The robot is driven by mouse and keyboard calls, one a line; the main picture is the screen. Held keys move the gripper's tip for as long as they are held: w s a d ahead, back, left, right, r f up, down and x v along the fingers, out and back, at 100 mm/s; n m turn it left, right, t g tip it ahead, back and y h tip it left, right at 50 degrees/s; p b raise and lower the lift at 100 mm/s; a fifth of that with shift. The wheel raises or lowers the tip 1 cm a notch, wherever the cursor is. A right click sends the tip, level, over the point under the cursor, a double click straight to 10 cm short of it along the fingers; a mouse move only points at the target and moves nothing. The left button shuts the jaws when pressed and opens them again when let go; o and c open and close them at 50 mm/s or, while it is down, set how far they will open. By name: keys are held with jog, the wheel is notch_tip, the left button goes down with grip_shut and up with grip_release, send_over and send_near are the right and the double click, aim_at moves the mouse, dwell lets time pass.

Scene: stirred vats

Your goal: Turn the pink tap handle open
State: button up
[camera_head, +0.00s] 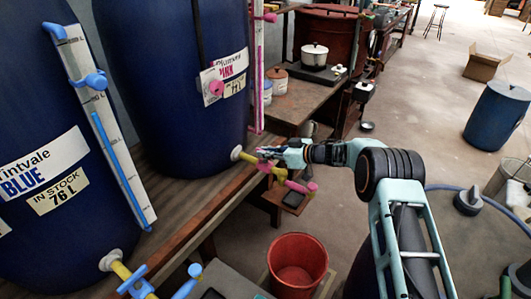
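The pink tap handle (265,165) sits on a yellow pipe (247,157) low on the right-hand blue vat (165,110). A pink spout end (308,187) points right, off the vat. My gripper (266,152) reaches in from the right, and its fingertips are at the pink handle. They look close to it or touching it; I cannot tell which. The fingers are small and partly overlap the handle, so their opening is unclear.
A second blue vat (40,170) with a blue tap handle (133,281) stands at left. A red bucket (297,262) is below the pink spout. A wooden ledge (195,222) runs under the vats. Open floor lies to the right, with a blue drum (497,115).

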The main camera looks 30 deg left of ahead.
jog(key=o, duration=0.4)
jog(key=shift+f, duration=0.1)
jog(key=shift+d+r, duration=0.3)
jog(key=shift+d, duration=0.2)
jog(key=v, duration=1.1)
jog(key=shift+a, duration=0.1)
